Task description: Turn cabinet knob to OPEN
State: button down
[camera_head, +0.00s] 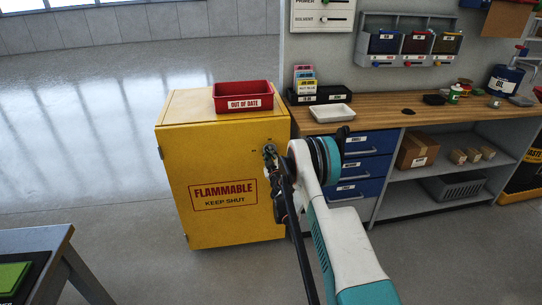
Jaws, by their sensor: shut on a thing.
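The yellow cabinet (222,170) stands left of the workbench, with a "FLAMMABLE KEEP SHUT" label on its closed front door. My gripper (270,152) is at the upper right of that door, at the place of the knob. It is shut on the knob, which is mostly hidden behind the fingers. Small marks show on the door around it, too small to read. My white and teal arm reaches in from the lower right and covers the cabinet's right edge.
A red "OUT OF DATE" tray (243,96) sits on the cabinet top. The wooden workbench (385,107) with blue drawers (368,142) stands close on the right, bearing a white tray (331,113). A dark table (40,262) is at lower left. The floor left of the cabinet is clear.

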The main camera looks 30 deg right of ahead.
jog(key=n, duration=0.7)
jog(key=f+n, duration=0.1)
jog(key=n, duration=0.2)
jog(key=shift+a+n, duration=0.3)
dwell(0.4)
jog(key=c, duration=1.6)
grip_release()
jog(key=shift+w, duration=0.1)
jog(key=shift+o, duration=0.2)
jog(key=v, duration=0.7)
jog(key=shift+s, duration=0.3)
